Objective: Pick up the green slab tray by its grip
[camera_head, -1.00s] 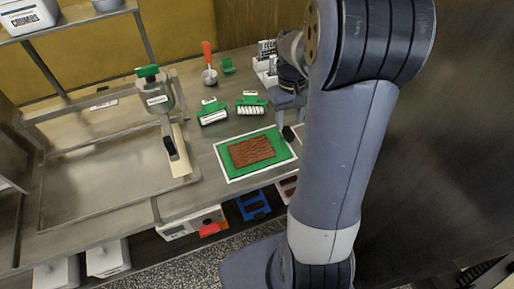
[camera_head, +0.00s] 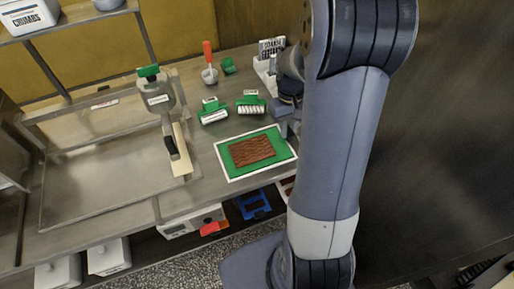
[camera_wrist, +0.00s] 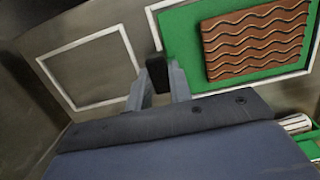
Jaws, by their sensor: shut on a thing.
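The green slab tray (camera_head: 234,171) lies flat on the bench inside a white outline, with a brown wavy-ridged slab (camera_head: 252,150) on it. In the wrist view the green tray (camera_wrist: 187,52) is at the upper right, with the slab (camera_wrist: 255,43) on it. Its black grip (camera_wrist: 157,72) sticks out from the tray's near left side. My gripper (camera_wrist: 158,84) has a finger on each side of this grip and is shut on it. In the head view my arm hides the grip and most of the gripper.
An empty white-outlined rectangle (camera_wrist: 92,70) is beside the tray in the wrist view. Two green-topped tools (camera_head: 213,111) (camera_head: 251,104) stand behind the tray.

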